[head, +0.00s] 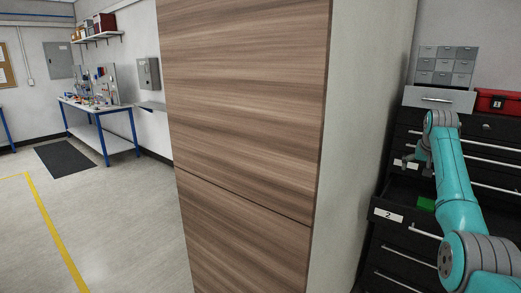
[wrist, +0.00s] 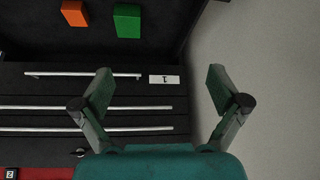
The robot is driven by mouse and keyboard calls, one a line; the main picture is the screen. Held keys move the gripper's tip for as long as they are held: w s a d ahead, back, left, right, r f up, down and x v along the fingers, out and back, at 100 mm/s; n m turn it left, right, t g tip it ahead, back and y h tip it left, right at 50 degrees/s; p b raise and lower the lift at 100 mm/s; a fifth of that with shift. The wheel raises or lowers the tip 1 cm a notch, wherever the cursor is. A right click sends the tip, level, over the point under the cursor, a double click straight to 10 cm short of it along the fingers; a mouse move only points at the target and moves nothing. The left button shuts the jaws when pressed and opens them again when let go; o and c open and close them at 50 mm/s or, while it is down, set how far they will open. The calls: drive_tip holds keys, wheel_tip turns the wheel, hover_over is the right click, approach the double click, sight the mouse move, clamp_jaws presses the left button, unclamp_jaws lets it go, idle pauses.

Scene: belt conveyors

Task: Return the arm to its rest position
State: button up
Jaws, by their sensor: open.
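My gripper (wrist: 160,82) is open and empty in the wrist view, its two fingers spread wide. In the head view my gripper (head: 416,160) is at the right, in front of the black drawer cabinet (head: 484,165), with my teal arm bent up from the lower right corner. In the wrist view a green block (wrist: 127,20) and an orange block (wrist: 74,13) lie in a dark drawer, apart from the fingers. The green block also shows in the head view (head: 427,204), inside the pulled-out drawer labelled 2 (head: 388,215); the orange block is not visible there.
A tall wood-fronted cabinet (head: 245,100) stands close to the left of the drawers. A red case (head: 497,101) and a grey small-parts organiser (head: 446,66) sit on top. A drawer label reading 1 (wrist: 164,79) shows between the fingers. Open floor (head: 110,215) lies left.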

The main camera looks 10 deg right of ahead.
drive_tip(key=a+f+n+t, duration=0.1)
drive_tip(key=a+f, duration=0.4)
drive_tip(key=f, duration=0.5)
drive_tip(key=a+f+t, duration=0.1)
drive_tip(key=a+f, duration=0.3)
drive_tip(key=f, duration=0.6)
drive_tip(key=a+f+n, duration=0.1)
drive_tip(key=a+f, duration=0.4)
drive_tip(key=f, duration=0.6)
drive_tip(key=s+a+f+n+t, duration=0.2)
drive_tip(key=s+a+f+t, duration=0.1)
drive_tip(key=s+a+f, duration=1.55)
drive_tip(key=s+a+n+t+y, duration=0.1)
drive_tip(key=s+a, duration=0.6)
drive_tip(key=s, duration=0.6)
drive_tip(key=s+a+n+t+y, duration=0.1)
drive_tip(key=s+a, duration=0.5)
drive_tip(key=s, duration=0.6)
drive_tip(key=s+a+r+n+t+y, duration=0.1)
drive_tip(key=s+a+r, duration=0.1)
drive_tip(key=s+r, duration=0.8)
drive_tip(key=s+a+r+t+y, duration=0.1)
drive_tip(key=s+a+r, duration=0.2)
drive_tip(key=s+r, duration=0.8)
drive_tip(key=shift+a+r+n+t, duration=0.35)
drive_tip(key=shift+r+n+t, duration=0.05)
drive_tip(key=shift+r, duration=0.05)
